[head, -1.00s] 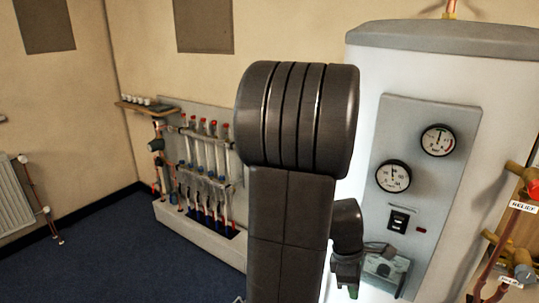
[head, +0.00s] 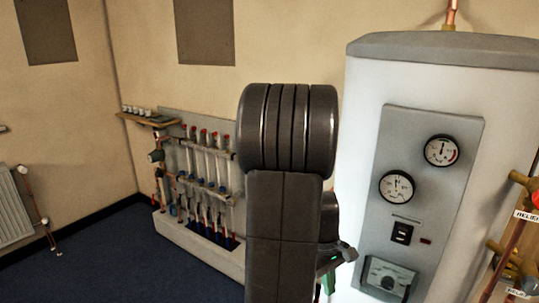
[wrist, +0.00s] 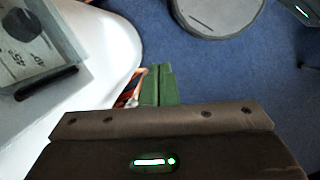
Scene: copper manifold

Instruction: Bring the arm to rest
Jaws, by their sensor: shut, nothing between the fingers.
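My gripper (wrist: 160,84) shows in the wrist view with its two green fingers shut together and nothing between them. It points down over the blue floor, beside the white tank's curved base. In the head view my arm stands upright in the middle. The gripper end shows only partly there, just right of the arm and left of the tank's dial box, apart from it. The arm hides part of the wall and the right end of the pipe manifold (head: 205,175).
A white tank (head: 360,130) with a grey panel, two gauges, a switch and a dial box (head: 390,275) stands close at right. Red-handled valves and copper pipes (head: 520,245) are at the right edge. A radiator (head: 12,210) is at far left. Blue floor (head: 100,255) is clear at left.

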